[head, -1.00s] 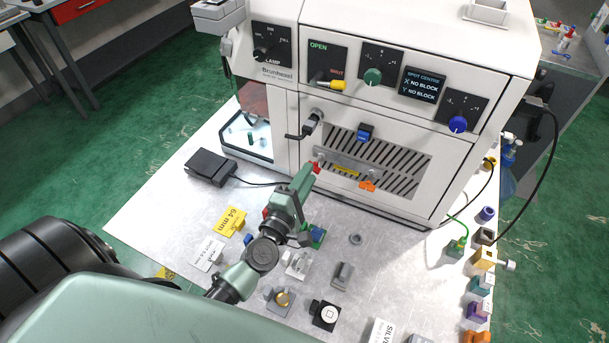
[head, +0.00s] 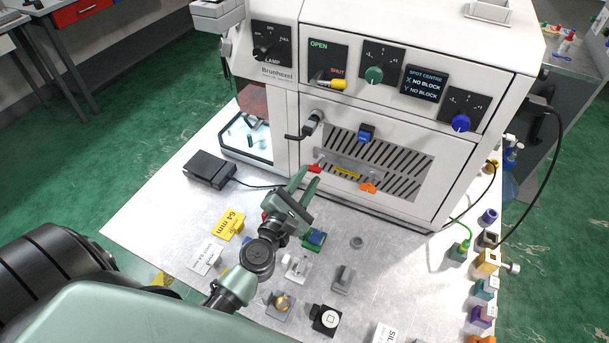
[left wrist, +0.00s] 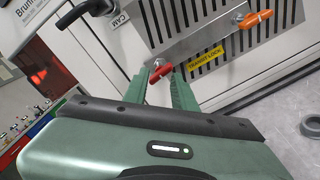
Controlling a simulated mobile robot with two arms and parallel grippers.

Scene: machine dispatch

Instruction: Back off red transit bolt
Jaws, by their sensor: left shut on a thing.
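The red transit bolt (head: 315,168) is at the left end of the metal transit lock bar on the lower front of the white machine. In the left wrist view the red bolt (left wrist: 161,73) shows as a short red bar across the fingertips. My left gripper (head: 309,178) reaches up to it from the front, shut on it; in the left wrist view its green fingers (left wrist: 159,84) stand either side of it. The bolt's shank is hidden. An orange bolt (head: 368,187) sits at the bar's right end, with a yellow TRANSIT LOCK label (left wrist: 205,57) between. My right gripper is not in view.
A black-handled latch (head: 311,124) and a blue knob (head: 365,133) are on the panel above. Several small parts and label cards, including a yellow 64 mm card (head: 231,224), lie on the bench below my left arm. A black pedal (head: 209,168) lies at left.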

